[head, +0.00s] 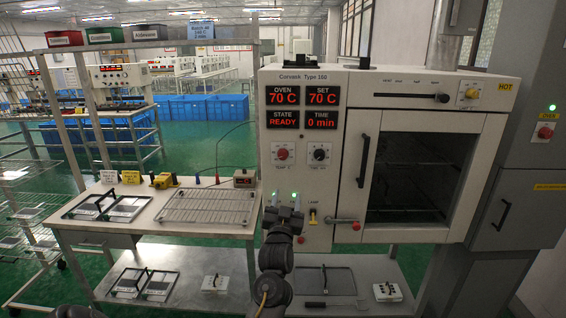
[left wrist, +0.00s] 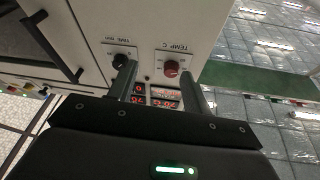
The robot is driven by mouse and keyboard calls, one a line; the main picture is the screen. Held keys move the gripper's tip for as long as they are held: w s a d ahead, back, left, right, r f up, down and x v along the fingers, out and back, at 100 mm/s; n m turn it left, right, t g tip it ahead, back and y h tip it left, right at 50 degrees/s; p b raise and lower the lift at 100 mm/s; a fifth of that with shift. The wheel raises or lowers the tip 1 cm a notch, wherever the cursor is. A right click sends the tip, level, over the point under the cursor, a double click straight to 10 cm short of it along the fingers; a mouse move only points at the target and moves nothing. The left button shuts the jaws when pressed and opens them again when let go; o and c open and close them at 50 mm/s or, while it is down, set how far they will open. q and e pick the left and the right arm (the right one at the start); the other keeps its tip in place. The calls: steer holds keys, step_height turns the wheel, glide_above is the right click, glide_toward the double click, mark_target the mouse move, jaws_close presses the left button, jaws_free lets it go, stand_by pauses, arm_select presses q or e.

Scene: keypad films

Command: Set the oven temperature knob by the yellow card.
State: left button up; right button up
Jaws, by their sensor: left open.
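The oven (head: 430,90) shows OVEN 70 C, SET 70 C, STATE READY and TIME 0 min on its red display (head: 302,108). The red temperature knob (head: 282,154) sits below the display, left of the black time knob (head: 319,153). A small yellow card (head: 131,178) stands at the back of the table; its writing is too small to read. My left gripper (head: 284,213) is below the knobs, in front of the lower panel. In the left wrist view my gripper (left wrist: 156,72) is open and empty, with the red knob (left wrist: 171,69) beyond its fingertips, nearer the right finger.
A white card (head: 108,177) stands left of the yellow one. A wire rack (head: 208,206) and framed plates (head: 108,207) lie on the table (head: 165,222). The oven door is shut.

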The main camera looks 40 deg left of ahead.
arm_select(q)
steer(key=n+y, duration=0.1)
steer(key=y, duration=0.1)
glide_toward(283, 157)
steer(key=s, duration=0.2)
steer(key=shift+h, duration=0.3)
steer(key=p+x, duration=0.1)
steer(key=x, duration=0.2)
steer(key=p+x, duration=0.1)
steer(key=x, duration=0.2)
steer(key=p+x, duration=0.1)
steer(key=x, duration=0.2)
steer(key=shift+w+d, duration=0.15)
steer(key=shift+w, duration=0.4)
steer(key=shift+w+a+r+p, duration=0.1)
steer(key=shift+w+a+p, duration=0.1)
steer(key=shift+w+p, duration=0.15)
steer(key=c, duration=1)
